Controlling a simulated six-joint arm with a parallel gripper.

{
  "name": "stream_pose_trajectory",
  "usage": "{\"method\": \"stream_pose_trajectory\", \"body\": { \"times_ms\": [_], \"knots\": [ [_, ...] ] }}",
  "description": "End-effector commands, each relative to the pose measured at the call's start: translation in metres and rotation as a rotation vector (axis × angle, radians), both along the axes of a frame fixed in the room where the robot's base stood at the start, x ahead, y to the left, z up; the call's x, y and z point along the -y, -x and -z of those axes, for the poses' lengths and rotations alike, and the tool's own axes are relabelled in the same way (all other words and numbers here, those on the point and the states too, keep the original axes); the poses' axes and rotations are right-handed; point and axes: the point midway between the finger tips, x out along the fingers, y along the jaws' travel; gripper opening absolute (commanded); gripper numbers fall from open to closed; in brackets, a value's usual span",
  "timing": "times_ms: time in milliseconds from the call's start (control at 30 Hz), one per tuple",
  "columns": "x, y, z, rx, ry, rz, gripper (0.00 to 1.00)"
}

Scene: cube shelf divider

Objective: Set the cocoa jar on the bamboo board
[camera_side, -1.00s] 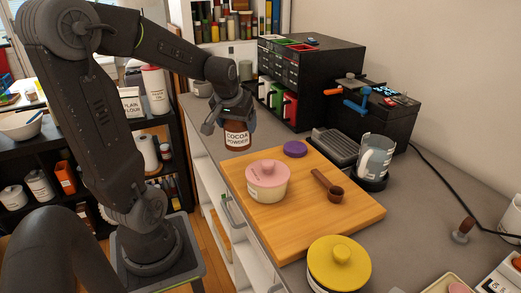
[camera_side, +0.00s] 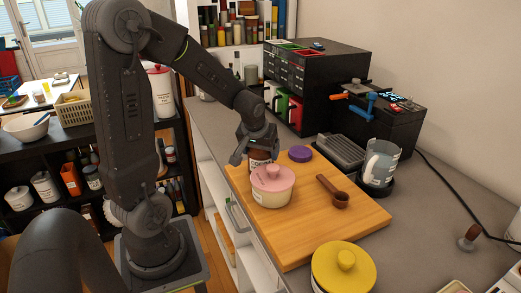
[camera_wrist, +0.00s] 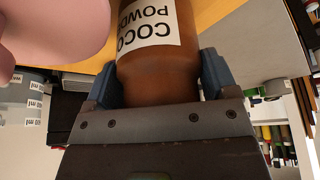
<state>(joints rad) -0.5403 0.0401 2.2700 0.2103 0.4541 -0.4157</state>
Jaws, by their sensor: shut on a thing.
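The cocoa jar (camera_side: 261,156), brown with a white label, is at the far left part of the bamboo board (camera_side: 296,238), behind the pink-lidded pot (camera_side: 272,188). The pot hides the jar's lower part, so I cannot tell whether its base touches the board. My gripper (camera_side: 257,148) is shut on the jar. In the wrist view the jar (camera_wrist: 160,75) sits between the blue fingers, its label upside down, with the board (camera_wrist: 215,10) beyond it.
The pot stands very close to the jar. A purple lid (camera_side: 300,154) and a brown scoop (camera_side: 333,192) lie on the board. A yellow-lidded jar (camera_side: 343,267) stands at the front and a glass jug (camera_side: 379,163) at the right. The board's front right is clear.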

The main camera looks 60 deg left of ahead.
Motion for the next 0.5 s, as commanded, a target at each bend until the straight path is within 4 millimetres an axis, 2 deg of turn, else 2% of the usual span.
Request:
{"method": "stream_pose_trajectory", "body": {
  "times_ms": [100,133,333,500],
  "knots": [
    [-0.0002,-0.0002,0.0032,0.001,-0.001,0.0,0.46],
    [0.0,0.0001,0.0035,-0.001,0.001,0.0,0.81],
    [0.0,0.0001,0.0032,-0.001,0.001,0.0,1.0],
    [0.0,0.0001,0.003,0.0,0.0,0.0,1.0]
  ]
}}
